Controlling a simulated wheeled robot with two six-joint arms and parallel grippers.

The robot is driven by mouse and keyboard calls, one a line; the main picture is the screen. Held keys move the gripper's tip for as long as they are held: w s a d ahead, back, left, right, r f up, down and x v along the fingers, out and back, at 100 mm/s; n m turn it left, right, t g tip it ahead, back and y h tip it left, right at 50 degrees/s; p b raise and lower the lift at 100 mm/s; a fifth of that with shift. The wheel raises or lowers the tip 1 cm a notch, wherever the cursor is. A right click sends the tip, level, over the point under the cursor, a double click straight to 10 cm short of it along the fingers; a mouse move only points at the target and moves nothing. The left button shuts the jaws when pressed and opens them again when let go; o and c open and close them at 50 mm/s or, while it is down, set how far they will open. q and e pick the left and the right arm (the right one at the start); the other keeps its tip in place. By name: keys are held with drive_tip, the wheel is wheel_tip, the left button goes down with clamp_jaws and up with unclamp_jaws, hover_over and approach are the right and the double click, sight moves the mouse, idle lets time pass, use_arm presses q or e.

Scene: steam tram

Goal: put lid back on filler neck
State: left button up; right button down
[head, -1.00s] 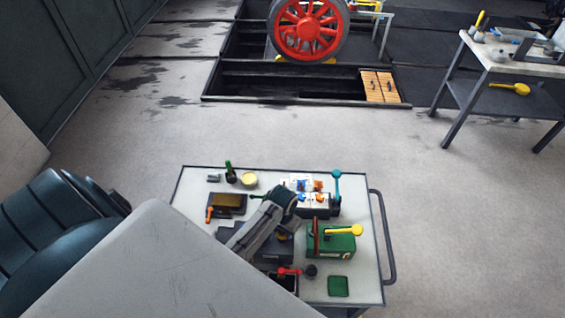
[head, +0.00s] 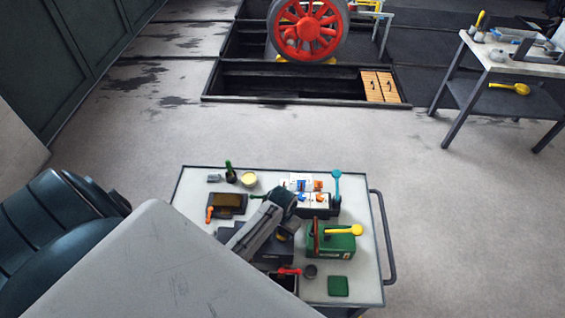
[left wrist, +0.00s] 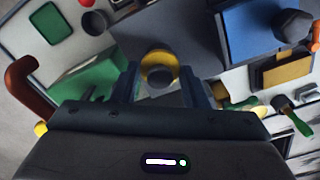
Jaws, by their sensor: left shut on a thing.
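My left gripper (left wrist: 160,88) is over the cart, its two dark fingers on either side of a round brass-yellow piece with a dark grey centre. I take this piece to be the lid (left wrist: 157,60); it sits in front of a dark grey box (left wrist: 165,25). In the head view my wrist hides most of the dark box (head: 270,251), and only a small brass spot (head: 283,237) shows beside it. I cannot tell the filler neck from the lid, or whether they touch. My right gripper is not in view.
A workbench (head: 500,62) stands at the right.

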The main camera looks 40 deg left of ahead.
use_arm(q)
drive_tip(key=o, duration=1.6)
drive_tip(key=shift+r, duration=3.5)
clamp_jaws()
drive_tip(key=shift+f, duration=0.35)
